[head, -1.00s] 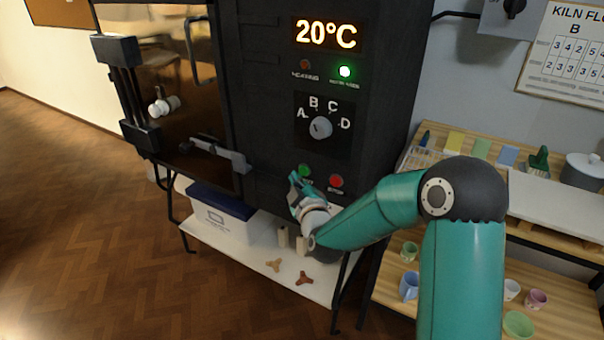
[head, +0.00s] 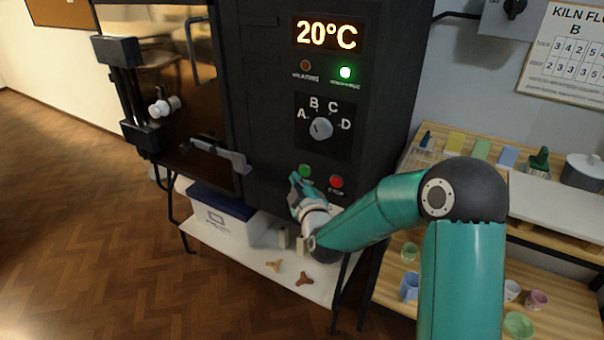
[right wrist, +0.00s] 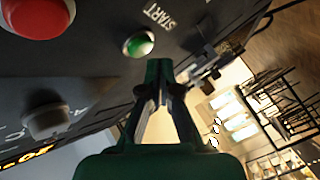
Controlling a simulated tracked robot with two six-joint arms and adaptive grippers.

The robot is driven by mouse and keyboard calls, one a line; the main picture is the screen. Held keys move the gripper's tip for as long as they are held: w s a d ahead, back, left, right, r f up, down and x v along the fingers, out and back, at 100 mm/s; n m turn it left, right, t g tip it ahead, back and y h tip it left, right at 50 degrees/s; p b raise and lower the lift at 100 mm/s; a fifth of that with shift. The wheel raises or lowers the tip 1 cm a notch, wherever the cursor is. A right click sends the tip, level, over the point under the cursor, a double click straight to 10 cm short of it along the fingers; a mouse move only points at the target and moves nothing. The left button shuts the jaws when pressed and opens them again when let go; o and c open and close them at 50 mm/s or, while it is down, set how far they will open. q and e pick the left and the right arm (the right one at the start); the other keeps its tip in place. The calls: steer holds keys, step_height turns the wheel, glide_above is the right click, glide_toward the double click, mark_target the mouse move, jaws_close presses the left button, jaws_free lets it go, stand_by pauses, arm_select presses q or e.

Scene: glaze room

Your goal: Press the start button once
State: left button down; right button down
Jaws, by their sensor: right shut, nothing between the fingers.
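The green start button (head: 305,171) is on the lower part of the dark kiln panel, left of the red button (head: 337,182). In the right wrist view the green button (right wrist: 139,44) has the word START beside it. My right gripper (head: 294,179) is shut and empty, just left of and below the green button in the head view. In the right wrist view its closed fingertips (right wrist: 159,65) point close to the green button. I cannot tell whether they touch it. My left gripper does not show.
The kiln panel has a dial (head: 321,128) pointing among A to D and a display (head: 326,35) reading 20°C. A lamp (head: 345,73) glows green. A white shelf (head: 240,256) below carries a blue-lidded box (head: 222,215). A wooden shelf with cups stands at right.

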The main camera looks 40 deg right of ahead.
steer(key=shift+d, duration=0.1)
steer(key=shift+w+d+b, duration=0.2)
steer(key=shift+d+b, duration=0.1)
steer(key=shift+w+d, duration=0.2)
steer(key=shift+d, duration=0.25)
stand_by(0.9)
steer(key=shift+s+a+b, duration=0.1)
steer(key=shift+a+b, duration=0.1)
steer(key=shift+b, duration=0.1)
steer(key=shift+s+a, duration=0.25)
steer(key=shift+a, duration=0.4)
steer(key=shift+b, duration=0.3)
steer(key=shift+s+a+b, duration=0.15)
steer(key=shift+s+a, duration=0.15)
steer(key=shift+a, duration=0.45)
steer(key=shift+s+a+b, duration=0.15)
steer(key=shift+s+a, duration=0.2)
steer(key=shift+a, duration=0.45)
steer(key=shift+s+a+b, duration=0.15)
steer(key=shift+s+a, duration=0.15)
steer(key=shift+a, duration=0.45)
